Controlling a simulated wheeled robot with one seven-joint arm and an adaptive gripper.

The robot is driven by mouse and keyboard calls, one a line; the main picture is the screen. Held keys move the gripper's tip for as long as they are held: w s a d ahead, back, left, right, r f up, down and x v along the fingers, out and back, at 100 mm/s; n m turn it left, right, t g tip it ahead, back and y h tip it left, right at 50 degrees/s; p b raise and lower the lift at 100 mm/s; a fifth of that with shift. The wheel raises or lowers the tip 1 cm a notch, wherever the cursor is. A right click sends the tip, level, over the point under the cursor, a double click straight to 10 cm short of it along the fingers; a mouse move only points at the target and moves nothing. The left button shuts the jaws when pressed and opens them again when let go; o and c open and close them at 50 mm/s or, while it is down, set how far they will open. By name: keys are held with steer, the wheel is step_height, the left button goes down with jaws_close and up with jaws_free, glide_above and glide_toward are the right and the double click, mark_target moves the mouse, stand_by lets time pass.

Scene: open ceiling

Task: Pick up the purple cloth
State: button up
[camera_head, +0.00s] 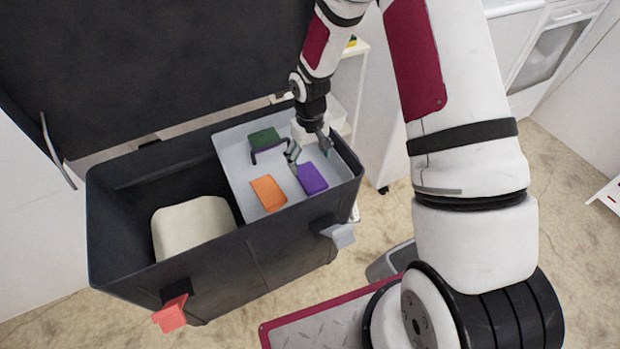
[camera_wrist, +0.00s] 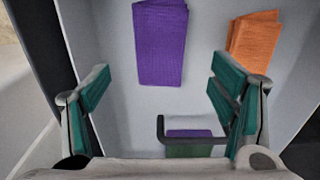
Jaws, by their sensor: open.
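The purple cloth (camera_head: 312,178) is a folded rectangle lying flat in the light grey tray (camera_head: 232,165) at the right end of a black box. In the wrist view the purple cloth (camera_wrist: 160,42) lies at the top middle, beyond and between my finger tips. My gripper (camera_head: 309,153) is open and empty above the tray, just behind the cloth. Its two green-padded fingers (camera_wrist: 160,88) stand wide apart in the wrist view and do not appear to touch the cloth.
An orange cloth (camera_head: 268,193) lies left of the purple one. A green item (camera_head: 264,138) with a dark handle is at the tray's back. The box's black lid (camera_head: 150,70) stands open. A cream object (camera_head: 193,225) sits in the box's deeper left part.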

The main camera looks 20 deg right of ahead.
mark_target(310, 175)
steer(key=shift+s+f+b, duration=0.15)
steer(key=shift+f+b, duration=0.25)
steer(key=shift+f, duration=3.1)
steer(key=c, duration=1.2)
